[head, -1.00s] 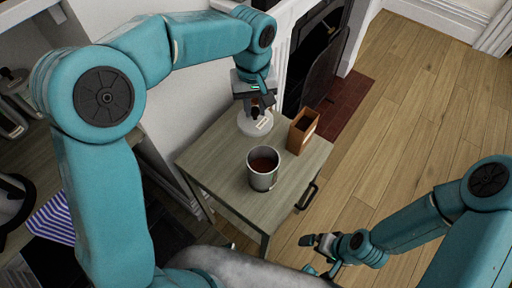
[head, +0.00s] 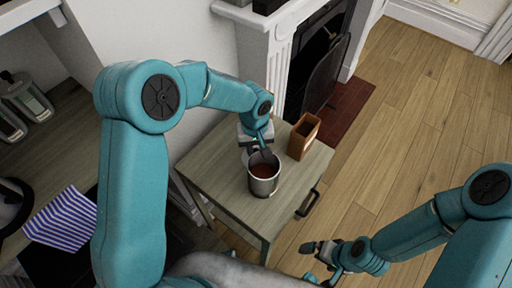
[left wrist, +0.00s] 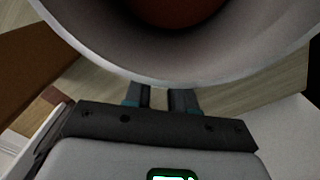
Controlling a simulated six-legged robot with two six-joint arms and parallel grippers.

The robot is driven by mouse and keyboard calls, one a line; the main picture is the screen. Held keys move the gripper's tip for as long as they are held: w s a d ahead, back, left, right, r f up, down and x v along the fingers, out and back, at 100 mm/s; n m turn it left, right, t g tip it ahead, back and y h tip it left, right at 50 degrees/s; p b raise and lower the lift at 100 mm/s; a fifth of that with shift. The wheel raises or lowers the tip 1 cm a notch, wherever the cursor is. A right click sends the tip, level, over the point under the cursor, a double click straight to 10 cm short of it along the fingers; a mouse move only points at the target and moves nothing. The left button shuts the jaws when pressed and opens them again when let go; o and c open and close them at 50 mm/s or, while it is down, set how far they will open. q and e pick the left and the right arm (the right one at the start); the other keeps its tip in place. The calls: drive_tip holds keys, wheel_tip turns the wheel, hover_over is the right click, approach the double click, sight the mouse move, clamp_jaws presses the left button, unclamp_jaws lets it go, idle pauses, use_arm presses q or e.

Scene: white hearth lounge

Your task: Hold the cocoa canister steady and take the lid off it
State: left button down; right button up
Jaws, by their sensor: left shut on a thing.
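The cocoa canister (head: 263,182) is a grey-white cylinder standing open on the small table, with brown contents showing inside. My left gripper (head: 262,153) is shut on its far rim. In the left wrist view the canister's wide rim (left wrist: 215,70) fills the top, with my left fingers (left wrist: 160,98) right against it. A pale round thing, probably the lid, lies on the table behind the canister, mostly hidden by my left gripper. My right gripper (head: 312,262) is low in front of the table, away from the canister; its opening is unclear.
A brown open box (head: 303,138) stands on the table (head: 225,185) to the right of my left gripper. A dark handle (head: 308,203) is on the table's right side. A fireplace (head: 320,60) is behind. A striped box (head: 62,218) is at left. The wooden floor at right is clear.

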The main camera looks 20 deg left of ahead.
use_arm(q)
drive_tip(key=shift+s, duration=0.1)
drive_tip(key=shift+f+b, duration=0.15)
drive_tip(key=shift+b, duration=0.15)
drive_tip(key=c, duration=0.9)
unclamp_jaws()
drive_tip(key=shift+c, duration=0.2)
